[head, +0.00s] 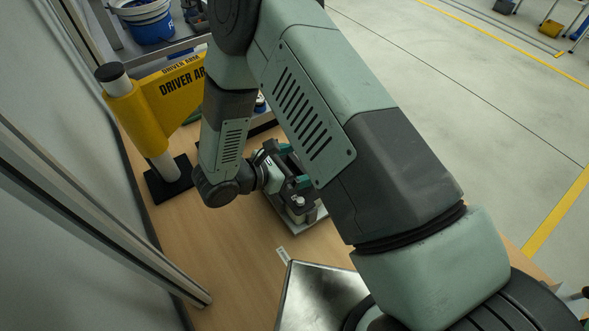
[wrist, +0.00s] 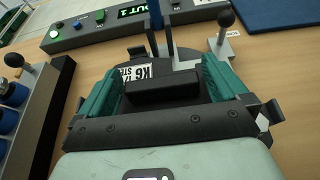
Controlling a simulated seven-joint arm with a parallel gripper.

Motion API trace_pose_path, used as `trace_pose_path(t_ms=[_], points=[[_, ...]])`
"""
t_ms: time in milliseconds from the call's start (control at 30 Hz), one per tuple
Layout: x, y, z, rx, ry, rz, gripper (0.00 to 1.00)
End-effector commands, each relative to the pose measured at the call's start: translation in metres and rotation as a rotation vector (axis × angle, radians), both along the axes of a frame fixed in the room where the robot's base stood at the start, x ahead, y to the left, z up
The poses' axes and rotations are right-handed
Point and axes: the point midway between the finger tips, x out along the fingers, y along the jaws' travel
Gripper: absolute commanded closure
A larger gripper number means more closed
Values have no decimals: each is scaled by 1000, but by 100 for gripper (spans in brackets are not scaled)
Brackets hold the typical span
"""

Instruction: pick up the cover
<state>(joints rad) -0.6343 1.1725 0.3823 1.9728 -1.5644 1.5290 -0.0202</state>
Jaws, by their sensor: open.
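My gripper (wrist: 160,72) is open, with its teal fingers set wide apart in the wrist view. A dark round piece with a white "KG STEEL" label (wrist: 140,73) lies beyond and between the fingers. I cannot tell whether this piece is the cover. A black block (wrist: 163,90) shows between the fingers, and I cannot tell if it is a handle or part of my gripper. In the head view my gripper (head: 294,168) is low over the wooden table, and my arm hides much of the area around it.
A control box with a green display (wrist: 100,24) stands behind. A black-knobbed lever (wrist: 225,20) is at the right, and blue cylinders in a dark rack (wrist: 12,92) are at the left. A yellow driver arm (head: 170,90) stands on the table (head: 230,245), whose near left part is clear.

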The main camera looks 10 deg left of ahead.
Motion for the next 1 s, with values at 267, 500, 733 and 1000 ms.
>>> trace_pose_path(t_ms=[267,500,733,1000], points=[[0,0,0,0,0,0,26],[0,0,0,-1,-1,0,44],[0,1,7,1,-2,-1,44],[0,1,48,3,-4,1,44]])
